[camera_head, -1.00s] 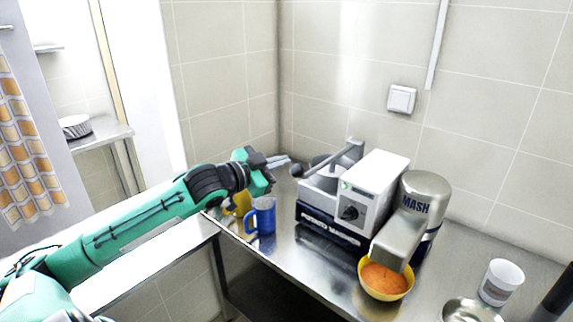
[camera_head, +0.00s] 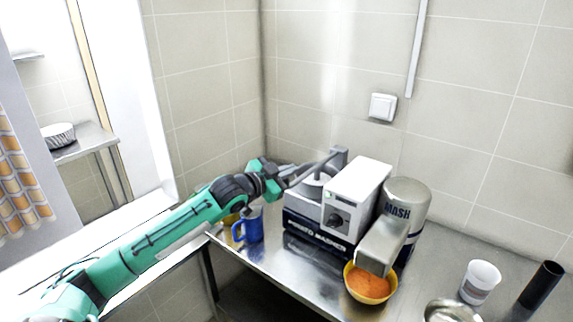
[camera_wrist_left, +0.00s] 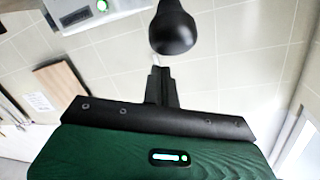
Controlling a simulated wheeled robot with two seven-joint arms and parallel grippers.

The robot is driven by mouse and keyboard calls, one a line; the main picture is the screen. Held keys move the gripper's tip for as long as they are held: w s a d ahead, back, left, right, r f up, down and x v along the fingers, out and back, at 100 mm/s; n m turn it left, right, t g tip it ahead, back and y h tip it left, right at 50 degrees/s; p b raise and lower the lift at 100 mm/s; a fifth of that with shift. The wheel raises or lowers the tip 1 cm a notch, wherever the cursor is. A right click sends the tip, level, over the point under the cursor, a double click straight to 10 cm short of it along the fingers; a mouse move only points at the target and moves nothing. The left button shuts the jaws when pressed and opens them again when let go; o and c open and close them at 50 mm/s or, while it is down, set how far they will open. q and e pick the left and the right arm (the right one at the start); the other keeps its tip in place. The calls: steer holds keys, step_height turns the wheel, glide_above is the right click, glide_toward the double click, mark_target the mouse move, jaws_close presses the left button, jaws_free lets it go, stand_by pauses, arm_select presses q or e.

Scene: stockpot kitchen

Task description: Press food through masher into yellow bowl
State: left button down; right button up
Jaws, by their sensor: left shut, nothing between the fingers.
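The masher is a white box (camera_head: 357,191) with a dial on a dark base, and a grey metal spout marked MASH (camera_head: 404,203). A grey lever (camera_head: 318,168) slopes down to the left over its round hopper (camera_head: 310,188). The yellow bowl (camera_head: 349,272) stands under the spout with orange mash (camera_head: 370,285) in it. My left gripper (camera_head: 284,172) is at the lever's left end, shut and empty. In the left wrist view, the black lever knob (camera_wrist_left: 173,32) lies just beyond my shut fingertips (camera_wrist_left: 158,72); contact is unclear. My right gripper is out of view.
A blue mug (camera_head: 250,225) stands below my left gripper, with a yellow one (camera_head: 231,218) partly hidden by my arm. A white cup (camera_head: 480,282), a black cylinder (camera_head: 540,285) and a metal bowl (camera_head: 452,312) stand at right. The steel counter's (camera_head: 285,268) front edge is clear.

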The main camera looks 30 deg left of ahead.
arm_select(q)
steer(key=shift+s+a+f+p, duration=0.35)
steer(key=shift+s+a+f, duration=0.15)
steer(key=shift+f, duration=0.2)
steer(key=shift+w+a+f, duration=0.1)
steer(key=shift+f, duration=0.1)
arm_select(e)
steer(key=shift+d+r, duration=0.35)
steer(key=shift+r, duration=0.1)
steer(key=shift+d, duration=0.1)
